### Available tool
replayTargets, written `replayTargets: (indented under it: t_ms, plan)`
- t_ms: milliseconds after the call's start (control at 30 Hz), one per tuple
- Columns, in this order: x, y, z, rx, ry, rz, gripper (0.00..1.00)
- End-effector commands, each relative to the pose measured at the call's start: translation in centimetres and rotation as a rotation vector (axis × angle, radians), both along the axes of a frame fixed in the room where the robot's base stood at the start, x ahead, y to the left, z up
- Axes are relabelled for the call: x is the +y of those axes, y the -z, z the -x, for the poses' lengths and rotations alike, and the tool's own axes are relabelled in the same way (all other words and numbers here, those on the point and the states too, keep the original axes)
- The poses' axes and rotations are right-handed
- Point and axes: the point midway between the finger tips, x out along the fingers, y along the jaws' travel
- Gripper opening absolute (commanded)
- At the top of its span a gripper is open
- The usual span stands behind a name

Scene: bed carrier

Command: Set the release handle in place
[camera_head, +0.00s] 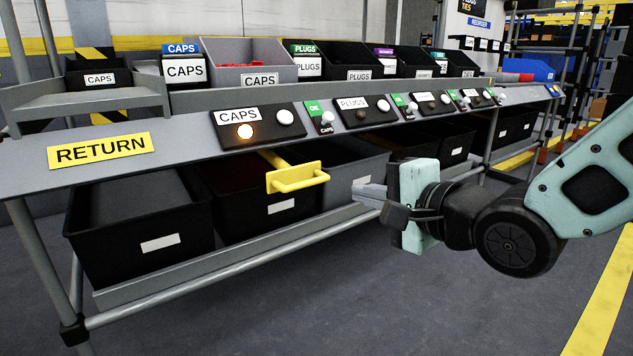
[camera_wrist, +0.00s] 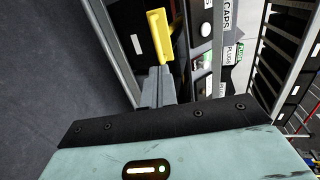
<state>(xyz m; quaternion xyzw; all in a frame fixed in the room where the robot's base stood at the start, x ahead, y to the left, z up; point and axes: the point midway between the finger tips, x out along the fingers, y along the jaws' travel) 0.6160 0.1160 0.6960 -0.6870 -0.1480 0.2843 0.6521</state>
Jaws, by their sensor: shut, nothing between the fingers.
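The yellow release handle (camera_head: 298,178) is at the front of a black bin (camera_head: 240,215) on the lower shelf, below the lit CAPS panel. Its grip bar faces outward and its upper arm runs back over the bin rim under the sloped panel. In the wrist view the handle (camera_wrist: 157,38) shows just beyond my fingertips. My gripper (camera_head: 358,190) is shut and empty, to the right of the handle and apart from it in the head view. The shut fingers also show in the wrist view (camera_wrist: 158,72), pointing toward the handle. Whether the handle is fully seated is hidden.
The sloped panel (camera_head: 100,150) with a yellow RETURN label overhangs the lower bins. A CAPS button panel (camera_head: 264,124) has one orange-lit button. Another black bin (camera_head: 140,220) is at left. A metal shelf rail (camera_head: 230,255) runs along the front. The floor (camera_head: 330,300) in front is clear.

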Motion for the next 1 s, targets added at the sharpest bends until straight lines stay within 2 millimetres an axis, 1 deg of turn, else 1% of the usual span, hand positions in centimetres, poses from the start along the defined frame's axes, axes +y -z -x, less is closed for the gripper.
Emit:
replayTargets:
  t_ms: [33,133,567,767,833,1000]
  plan:
    - [0.1,-0.5,-0.2,0.006,-0.003,-0.005,0.00]
    - [0.4,-0.5,-0.5,0.006,-0.005,-0.008,0.00]
    - [1.0,0.4,-1.3,0.011,0.014,0.015,0.00]
    - [2.4,1.1,-3.3,0.009,0.013,0.016,0.00]
    - [3.2,2.0,-4.4,0.001,0.013,0.015,0.00]
    - [5.1,2.7,-7.3,0.000,0.015,0.015,0.00]
